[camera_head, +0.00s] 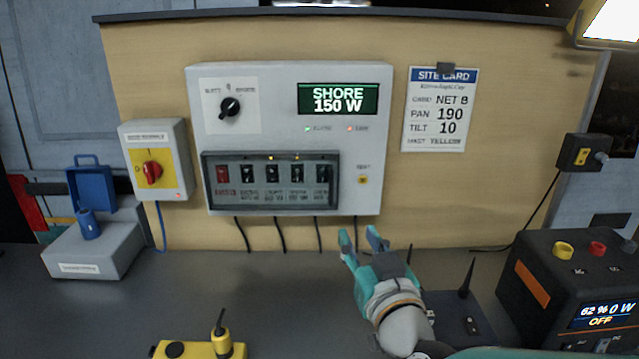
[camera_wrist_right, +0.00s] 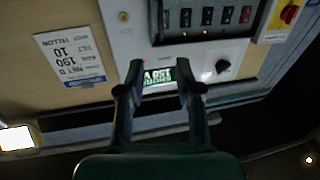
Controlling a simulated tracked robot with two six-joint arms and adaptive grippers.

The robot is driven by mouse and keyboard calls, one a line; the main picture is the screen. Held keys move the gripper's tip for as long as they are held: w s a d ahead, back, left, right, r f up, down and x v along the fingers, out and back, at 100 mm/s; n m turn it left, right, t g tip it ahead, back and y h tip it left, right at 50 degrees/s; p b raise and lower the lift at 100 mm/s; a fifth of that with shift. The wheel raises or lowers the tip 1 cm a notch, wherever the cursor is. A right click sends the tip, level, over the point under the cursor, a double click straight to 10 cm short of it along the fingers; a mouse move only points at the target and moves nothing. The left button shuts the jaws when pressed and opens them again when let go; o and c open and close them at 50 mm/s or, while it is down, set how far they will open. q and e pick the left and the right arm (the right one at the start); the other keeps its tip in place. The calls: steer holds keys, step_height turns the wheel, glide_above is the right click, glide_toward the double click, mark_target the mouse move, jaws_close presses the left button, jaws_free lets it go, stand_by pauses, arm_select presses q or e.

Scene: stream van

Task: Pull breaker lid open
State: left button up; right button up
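The breaker lid (camera_head: 270,208) is a dark-framed cover across the lower part of the white power panel (camera_head: 285,75). It looks closed, and a row of one red and several black breakers (camera_head: 271,174) shows through it. In the right wrist view, which is upside down, the lid's dark frame (camera_wrist_right: 205,38) is at the top. My right gripper (camera_head: 361,240) is open and empty, below and right of the lid, apart from it. Its two spread fingers (camera_wrist_right: 160,70) show in the wrist view with the panel beyond. My left gripper is not in view.
A red rotary switch box (camera_head: 152,172) is left of the panel, a site card (camera_head: 438,110) right. Black cables hang below the panel. A grey box with blue lid (camera_head: 92,250), a yellow device (camera_head: 198,348) and a black power unit (camera_head: 570,285) stand on the bench (camera_head: 250,290).

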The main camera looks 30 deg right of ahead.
steer(key=p, duration=0.6)
glide_toward(331, 189)
steer(key=p+x, duration=0.2)
steer(key=x, duration=0.7)
steer(key=shift+w+d, duration=0.1)
steer(key=shift+w, duration=0.1)
jaws_close()
